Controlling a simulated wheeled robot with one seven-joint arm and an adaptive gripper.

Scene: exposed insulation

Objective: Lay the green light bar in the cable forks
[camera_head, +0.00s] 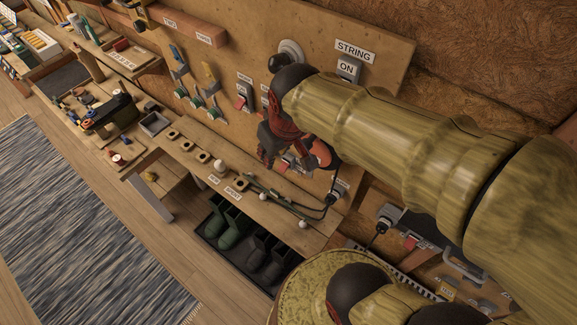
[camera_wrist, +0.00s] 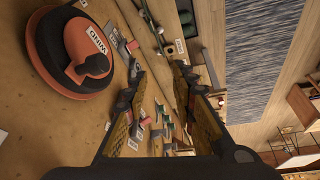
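The green light bar (camera_head: 285,200) appears as a thin dark green rod lying along the wooden bench in the head view, with small white round pieces beside it and a black cable at its right end. My gripper (camera_head: 268,152) is above the bench, in front of the wall board, up and left of the bar. In the wrist view its two fingers (camera_wrist: 160,78) stand apart with nothing held between them. A thin green piece (camera_wrist: 168,50) beyond the fingertips may be part of the bar. I cannot pick out the cable forks with certainty.
An orange round device (camera_wrist: 85,50) with a dark knob is close beside my gripper. A switch (camera_head: 347,68) under a STRING label is on the wall board. Green boots (camera_head: 228,228) stand below the bench. A striped rug (camera_head: 80,230) covers open floor at left.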

